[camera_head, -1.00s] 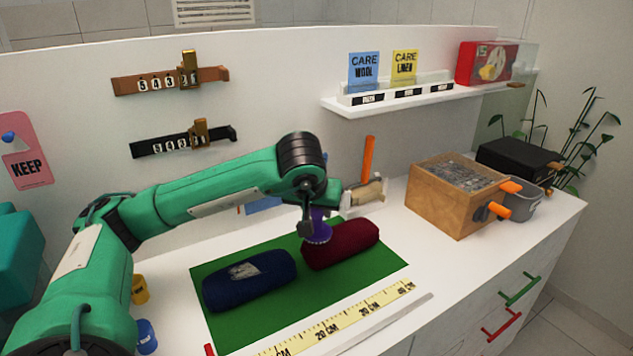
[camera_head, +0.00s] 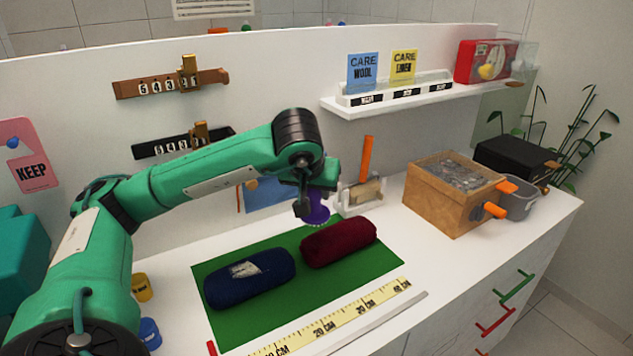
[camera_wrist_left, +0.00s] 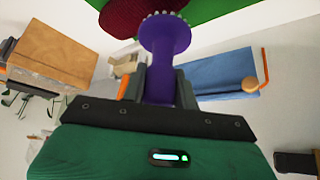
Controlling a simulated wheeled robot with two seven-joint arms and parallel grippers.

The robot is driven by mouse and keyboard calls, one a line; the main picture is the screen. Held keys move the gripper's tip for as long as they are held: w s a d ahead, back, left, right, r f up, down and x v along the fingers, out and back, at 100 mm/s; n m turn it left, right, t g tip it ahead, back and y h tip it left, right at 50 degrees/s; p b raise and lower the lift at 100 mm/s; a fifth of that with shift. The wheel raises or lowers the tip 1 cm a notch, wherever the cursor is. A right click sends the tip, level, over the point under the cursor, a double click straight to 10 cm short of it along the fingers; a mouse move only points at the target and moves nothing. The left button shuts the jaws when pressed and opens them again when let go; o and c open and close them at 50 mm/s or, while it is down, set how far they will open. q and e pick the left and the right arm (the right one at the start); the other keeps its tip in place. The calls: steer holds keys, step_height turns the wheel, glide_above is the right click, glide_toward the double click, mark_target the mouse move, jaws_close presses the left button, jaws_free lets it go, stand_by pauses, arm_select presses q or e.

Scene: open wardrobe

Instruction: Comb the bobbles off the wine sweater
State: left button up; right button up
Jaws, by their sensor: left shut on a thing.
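The wine sweater (camera_head: 338,243) lies rolled on the right part of the green mat (camera_head: 240,324). It also shows at the top of the left wrist view (camera_wrist_left: 125,14). My left gripper (camera_head: 306,206) is shut on a purple comb (camera_head: 318,212) with a round toothed head, which also shows in the left wrist view (camera_wrist_left: 166,40). The comb is behind and above the wine sweater, apart from it. A navy rolled sweater (camera_head: 250,280) with a pale patch lies on the mat to the left. Bobbles on the wine sweater are too small to make out. My right gripper is not in view.
A yellow ruler (camera_head: 340,320) lies along the mat's front edge. A wooden box (camera_head: 450,205) with orange handles and a grey bin (camera_head: 522,200) stand at right. A holder with an orange upright (camera_head: 366,160) stands behind the sweater.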

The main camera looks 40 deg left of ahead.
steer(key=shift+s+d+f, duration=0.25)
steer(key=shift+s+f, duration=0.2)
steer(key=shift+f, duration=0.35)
